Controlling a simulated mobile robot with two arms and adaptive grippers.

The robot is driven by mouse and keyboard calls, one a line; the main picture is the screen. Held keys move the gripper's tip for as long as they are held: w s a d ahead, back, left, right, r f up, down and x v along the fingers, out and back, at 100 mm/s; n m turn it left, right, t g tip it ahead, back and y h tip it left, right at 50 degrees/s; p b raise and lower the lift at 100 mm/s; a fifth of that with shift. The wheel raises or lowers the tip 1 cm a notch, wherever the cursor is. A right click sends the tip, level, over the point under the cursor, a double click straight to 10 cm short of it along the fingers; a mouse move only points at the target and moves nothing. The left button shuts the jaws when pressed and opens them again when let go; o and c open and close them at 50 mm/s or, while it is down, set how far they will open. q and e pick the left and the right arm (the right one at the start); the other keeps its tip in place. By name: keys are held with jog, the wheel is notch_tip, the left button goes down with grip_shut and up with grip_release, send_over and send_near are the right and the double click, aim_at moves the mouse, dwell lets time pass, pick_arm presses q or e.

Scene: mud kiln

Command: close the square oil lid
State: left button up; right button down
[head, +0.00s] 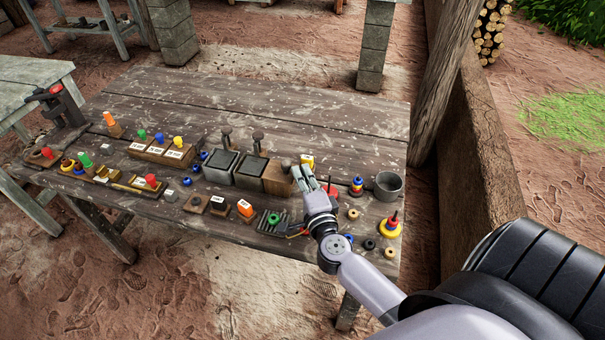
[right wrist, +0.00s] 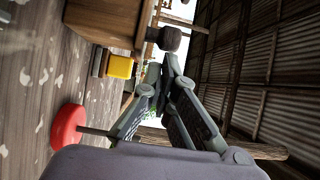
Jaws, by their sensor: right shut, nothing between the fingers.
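A row of square boxes stands mid-table in the head view. I cannot tell which box holds oil. My right gripper (head: 299,172) is shut and empty just right of this knob. In the right wrist view the shut fingertips (right wrist: 168,68) are close to the knob (right wrist: 170,39), with a gap visible. My left gripper is out of view.
A yellow block (head: 307,161) stands behind my gripper. A grey mug (head: 388,186) and colored ring stacks are at the right. Small blocks and pegs crowd the left and front. The table's back planks (head: 300,110) are clear. A low mud wall (head: 480,150) borders the right.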

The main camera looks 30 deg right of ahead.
aim_at(269, 175)
jog(key=w+a+p, duration=0.1)
jog(key=w+a, duration=0.2)
jog(key=w+a+p, duration=0.1)
jog(key=w+a, duration=0.1)
jog(key=w, duration=0.1)
jog(key=shift+w+a, duration=0.4)
jog(key=shift+s, duration=0.1)
